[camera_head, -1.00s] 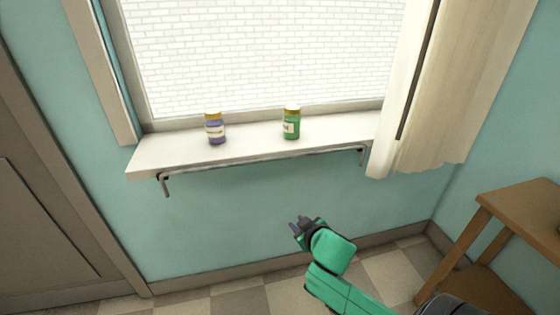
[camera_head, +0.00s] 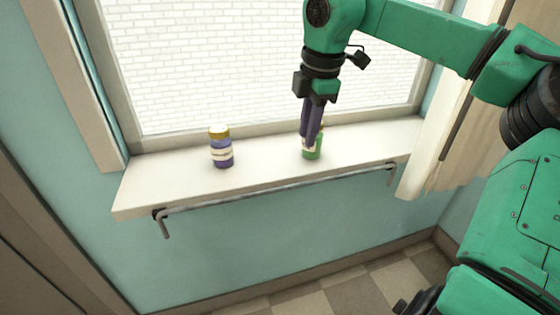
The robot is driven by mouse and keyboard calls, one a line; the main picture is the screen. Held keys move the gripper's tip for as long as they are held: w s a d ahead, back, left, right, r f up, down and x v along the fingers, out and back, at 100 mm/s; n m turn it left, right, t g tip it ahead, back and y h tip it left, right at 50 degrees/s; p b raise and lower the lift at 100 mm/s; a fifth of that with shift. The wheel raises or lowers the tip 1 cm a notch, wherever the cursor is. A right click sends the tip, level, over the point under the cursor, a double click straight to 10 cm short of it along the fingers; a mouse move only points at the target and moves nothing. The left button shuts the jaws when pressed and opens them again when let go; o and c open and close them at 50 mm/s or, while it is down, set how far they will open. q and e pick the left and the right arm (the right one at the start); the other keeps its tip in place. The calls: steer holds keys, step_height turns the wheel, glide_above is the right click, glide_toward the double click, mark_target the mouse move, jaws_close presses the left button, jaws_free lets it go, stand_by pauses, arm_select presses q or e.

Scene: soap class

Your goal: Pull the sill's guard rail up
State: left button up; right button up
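The guard rail (camera_head: 290,188) is a thin grey metal bar along the front of the white window sill (camera_head: 165,192), just below its edge. Its bent end arms show at the left and right brackets, and the left one points down. My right gripper (camera_head: 310,142) comes down from above at the green jar on the sill, its dark fingers pointing down and overlapping the jar in the picture. The fingers are seen close together, and I cannot tell whether they touch the jar or how far they are apart. The gripper is apart from the rail. My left gripper is out of view.
A green jar (camera_head: 315,153) stands on the sill, partly hidden by my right fingers. A purple jar with a gold lid (camera_head: 221,148) stands left of it. A cream curtain (camera_head: 432,172) hangs at the sill's right end. The wall below the rail is clear.

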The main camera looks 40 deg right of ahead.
glide_toward(304, 183)
step_height(304, 183, down, 5)
steer(key=w, duration=0.1)
steer(key=shift+w+d+f+p, duration=0.15)
steer(key=shift+f+p, duration=0.1)
steer(key=shift+f, duration=0.35)
steer(key=shift+w+d+f+p, duration=0.1)
steer(key=shift+f+p, duration=0.1)
steer(key=shift+f, duration=0.5)
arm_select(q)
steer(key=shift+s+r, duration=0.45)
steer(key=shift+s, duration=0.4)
arm_select(e)
jaws_close()
